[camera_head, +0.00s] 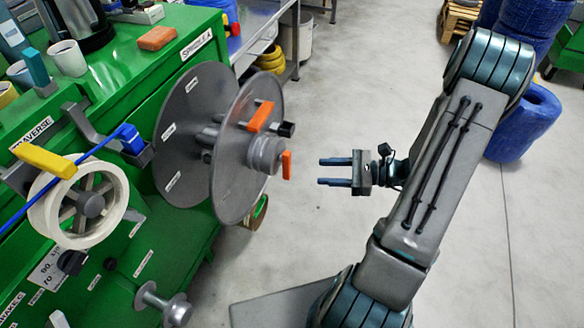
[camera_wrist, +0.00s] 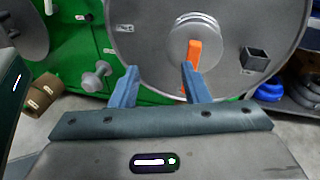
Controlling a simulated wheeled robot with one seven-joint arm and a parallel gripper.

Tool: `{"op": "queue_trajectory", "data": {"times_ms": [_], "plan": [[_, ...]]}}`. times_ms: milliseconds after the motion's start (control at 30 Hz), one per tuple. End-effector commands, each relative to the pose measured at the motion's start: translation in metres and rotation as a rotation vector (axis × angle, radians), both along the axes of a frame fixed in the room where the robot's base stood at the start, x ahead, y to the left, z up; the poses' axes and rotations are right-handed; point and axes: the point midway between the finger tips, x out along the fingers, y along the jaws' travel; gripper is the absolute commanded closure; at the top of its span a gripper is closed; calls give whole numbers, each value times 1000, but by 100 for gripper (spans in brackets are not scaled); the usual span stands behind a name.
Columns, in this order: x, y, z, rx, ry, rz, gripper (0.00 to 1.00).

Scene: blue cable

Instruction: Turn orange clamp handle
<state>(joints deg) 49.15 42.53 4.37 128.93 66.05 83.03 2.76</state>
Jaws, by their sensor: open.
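A grey spool with two large discs (camera_head: 238,185) is mounted on the side of the green machine. A small orange handle (camera_head: 286,165) stands at the end of its hub; in the wrist view the orange handle (camera_wrist: 194,54) is upright in front of the round hub, its lower part crossed by my right finger. A second orange piece (camera_head: 261,117) sits higher on the front disc in the head view. I cannot tell which is the clamp handle. My gripper (camera_head: 322,171) is open and empty, right of the hub and apart from it. Its fingers (camera_wrist: 159,70) point toward the disc.
A black knob (camera_head: 285,129) juts from the front disc, near the upper orange piece. A blue cable (camera_head: 75,165) runs over a white pulley (camera_head: 112,205) at left. Blue coils (camera_head: 525,125) stand behind my arm. The floor (camera_head: 345,90) beyond my gripper is clear.

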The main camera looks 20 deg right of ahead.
Motion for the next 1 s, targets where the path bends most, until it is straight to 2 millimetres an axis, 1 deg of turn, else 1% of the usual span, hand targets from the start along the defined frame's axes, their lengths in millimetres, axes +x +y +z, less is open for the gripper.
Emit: {"op": "queue_trajectory", "data": {"times_ms": [33, 100, 233, 367, 467, 567, 800, 1000], "plan": [[3, -11, -17, 51, 12, -62, 58], [6, -22, -28, 100, 21, -128, 58], [10, -35, -39, 156, 29, -206, 58], [14, -35, -42, 175, 30, -229, 58], [21, -26, -42, 174, 31, -228, 58], [31, -11, -42, 175, 31, -225, 58], [61, 32, -42, 173, 31, -223, 58], [81, 59, -42, 172, 30, -224, 58]]}}
